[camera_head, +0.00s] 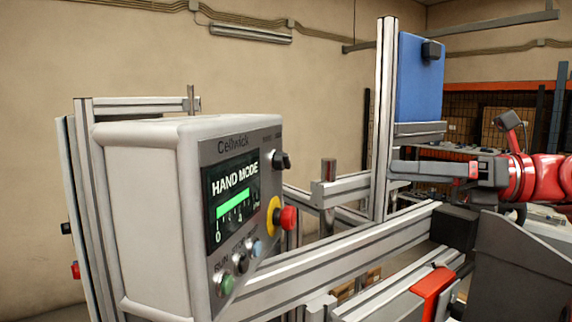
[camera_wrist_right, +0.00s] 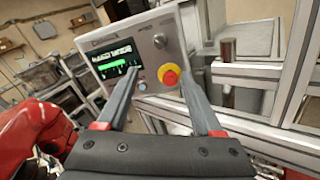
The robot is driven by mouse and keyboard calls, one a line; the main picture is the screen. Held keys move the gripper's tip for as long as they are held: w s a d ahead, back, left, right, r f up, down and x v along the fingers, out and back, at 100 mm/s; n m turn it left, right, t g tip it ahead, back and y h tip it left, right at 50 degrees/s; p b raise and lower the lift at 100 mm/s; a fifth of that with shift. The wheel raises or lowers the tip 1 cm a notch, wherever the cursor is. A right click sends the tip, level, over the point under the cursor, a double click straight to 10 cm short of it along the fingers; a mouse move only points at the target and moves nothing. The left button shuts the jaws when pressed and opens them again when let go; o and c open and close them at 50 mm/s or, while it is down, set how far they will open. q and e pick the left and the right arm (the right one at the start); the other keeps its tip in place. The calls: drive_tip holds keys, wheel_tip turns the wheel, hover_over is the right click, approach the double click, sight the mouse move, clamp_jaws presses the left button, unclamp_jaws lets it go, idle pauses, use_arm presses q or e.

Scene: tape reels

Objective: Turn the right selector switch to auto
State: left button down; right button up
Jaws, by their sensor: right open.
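The grey control box (camera_head: 148,215) stands at left in the head view, its panel facing right. A black selector switch (camera_head: 281,160) sits at the panel's upper right, above the red emergency stop (camera_head: 288,217) with its yellow collar. The switch also shows in the right wrist view (camera_wrist_right: 158,41); its exact pointer angle is too small to read. The display (camera_head: 232,199) reads "HAND MODE" with a green bar. My right gripper (camera_head: 394,171) is open and empty, to the right of the panel and apart from it. In the wrist view its fingers (camera_wrist_right: 160,66) frame the emergency stop. My left gripper is out of view.
Green (camera_head: 227,285), black and pale blue (camera_head: 257,248) buttons line the panel's lower edge. An aluminium post (camera_head: 385,110) with a blue box (camera_head: 420,80) rises behind my right gripper. Rails (camera_head: 340,252) run below. Open air lies between gripper and panel.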

sight(290, 163)
drive_tip(key=p+x, duration=0.3)
drive_tip(key=x, duration=0.5)
drive_tip(key=p+x, duration=0.4)
drive_tip(key=x, duration=0.5)
drive_tip(key=shift+w+r, duration=0.2)
clamp_jaws()
